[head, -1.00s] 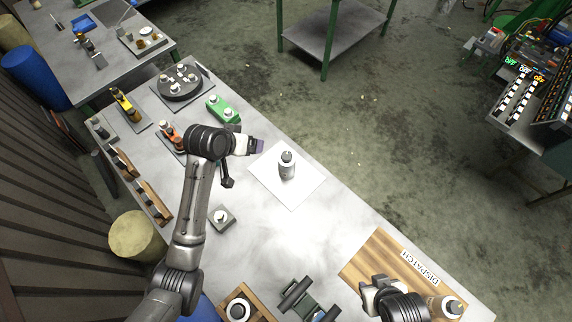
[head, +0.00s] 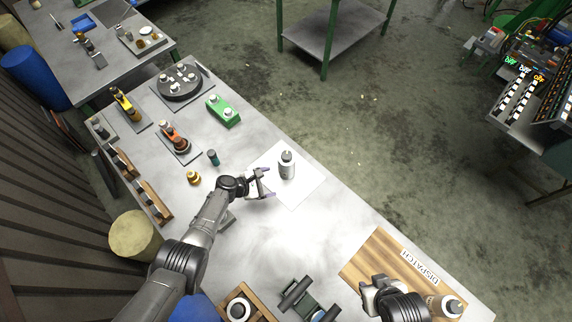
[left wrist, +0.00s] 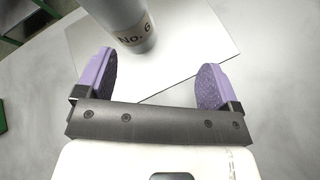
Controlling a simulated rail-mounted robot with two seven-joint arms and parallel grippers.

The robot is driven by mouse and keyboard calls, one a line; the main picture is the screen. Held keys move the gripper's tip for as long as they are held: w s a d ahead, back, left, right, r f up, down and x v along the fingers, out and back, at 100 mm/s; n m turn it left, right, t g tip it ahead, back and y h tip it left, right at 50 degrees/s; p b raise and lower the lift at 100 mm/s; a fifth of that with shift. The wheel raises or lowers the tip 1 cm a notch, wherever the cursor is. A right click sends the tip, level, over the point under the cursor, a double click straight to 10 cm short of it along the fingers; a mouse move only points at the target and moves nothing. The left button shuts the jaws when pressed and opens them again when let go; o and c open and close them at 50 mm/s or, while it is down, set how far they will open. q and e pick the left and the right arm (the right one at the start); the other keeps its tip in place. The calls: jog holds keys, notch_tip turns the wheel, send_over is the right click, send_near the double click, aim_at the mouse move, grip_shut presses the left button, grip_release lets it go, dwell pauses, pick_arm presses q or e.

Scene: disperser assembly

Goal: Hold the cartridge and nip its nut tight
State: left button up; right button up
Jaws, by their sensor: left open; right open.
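The cartridge (head: 287,165) is a grey-white cylinder with a darker top. It stands upright on a white sheet (head: 305,190) on the bench. In the left wrist view the cartridge (left wrist: 127,25) carries a label reading "No. 6", and its top is out of frame. Its nut is too small to make out in the head view. My left gripper (head: 268,183) is open and empty, just short of the cartridge, with its purple-padded fingers (left wrist: 155,80) pointing towards it. My right gripper (head: 372,298) is at the bottom right by the wooden board; its fingers are partly hidden.
A wooden board marked DISPATCH (head: 385,255) lies at the bottom right with another bottle (head: 447,306) near my right arm. The bench's right edge is close to the sheet.

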aim_at(280, 172)
pick_arm(q)
jog(key=n, duration=0.1)
jog(key=w+n+t, duration=0.1)
jog(key=w+n, duration=0.1)
jog(key=shift+a+r+n+t+y, duration=0.3)
jog(key=shift+a+n, duration=0.05)
jog(key=shift+n, duration=0.05)
jog(key=shift+w+a+n, duration=0.1)
jog(key=shift+w+n, duration=0.05)
jog(key=shift+n, duration=0.35)
jog(key=shift+f+n, duration=0.15)
jog(key=shift+n, duration=0.25)
jog(key=shift+w+d+f+b, duration=0.3)
jog(key=shift+d+f+b, duration=0.1)
jog(key=shift+b, duration=0.35)
jog(key=b+x, duration=0.6)
jog(key=shift+f+b, duration=0.15)
jog(key=shift+b, duration=0.15)
jog(key=shift+b+x, duration=0.95)
jog(key=shift+w+d+b, duration=0.3)
jog(key=shift+b, duration=0.05)
